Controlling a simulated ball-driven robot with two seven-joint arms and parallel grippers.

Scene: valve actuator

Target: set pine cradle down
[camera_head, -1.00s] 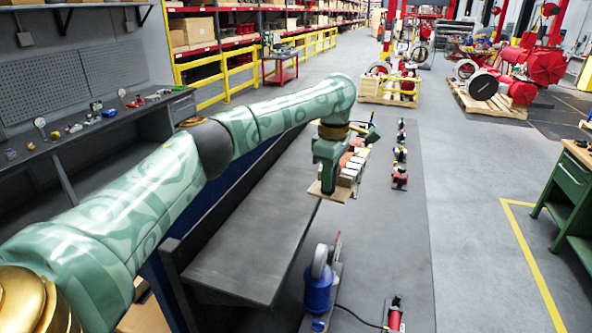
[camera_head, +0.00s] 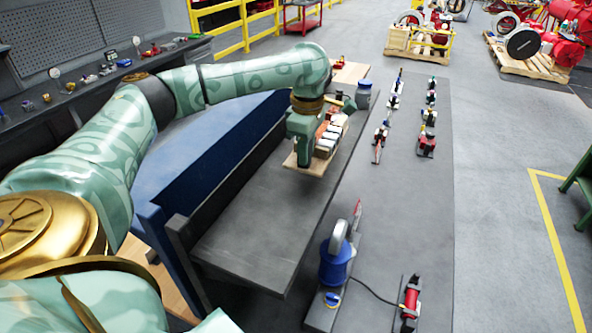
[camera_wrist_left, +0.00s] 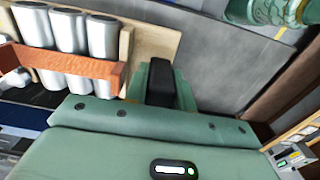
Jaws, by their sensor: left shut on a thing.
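The pine cradle (camera_head: 314,170) is a pale wooden board carrying silver cylinders under an orange-brown strap. It is over the far part of the dark grey bench (camera_head: 262,215); I cannot tell whether its underside touches the top. My left gripper (camera_head: 302,160) points down at the cradle's near left side and is shut on it. In the left wrist view the cradle's bare wood (camera_wrist_left: 153,42) lies against the dark finger, with the cylinders to the left. The finger's far side is hidden. My right gripper is not in view.
The near bench top is clear. A blue motor-like device (camera_head: 336,262) and a red cylinder tool (camera_head: 411,298) stand right of it. A blue-grey jar (camera_head: 363,95) stands behind the cradle. Rows of small parts (camera_head: 382,135) lie on the dark mat to the right.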

